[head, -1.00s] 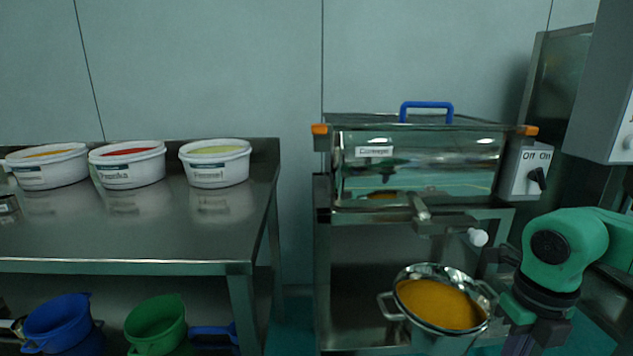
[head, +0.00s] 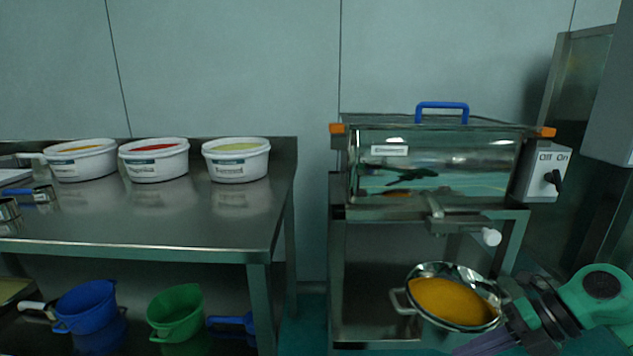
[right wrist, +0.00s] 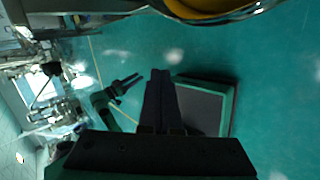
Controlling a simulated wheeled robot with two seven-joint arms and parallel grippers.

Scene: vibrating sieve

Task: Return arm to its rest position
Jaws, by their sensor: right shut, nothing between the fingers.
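My right gripper (head: 480,345) is at the lower right of the head view, beside the steel pot (head: 410,308) of orange-yellow powder. In the right wrist view my right gripper's dark fingers (right wrist: 160,78) are together and empty, over the green floor. The pot's rim and powder (right wrist: 200,6) show at the top of that view, apart from the fingers. My left gripper (right wrist: 131,81) appears small in the right wrist view, its two dark fingers apart and empty; it is outside the head view.
The sieve machine (head: 435,165) with a blue lid handle stands above the pot. Its Off/On switch box (head: 545,172) is on the right. A steel table (head: 150,225) at left holds three white tubs and metal sieves. Blue (head: 85,307) and green (head: 175,314) containers sit on its lower shelf.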

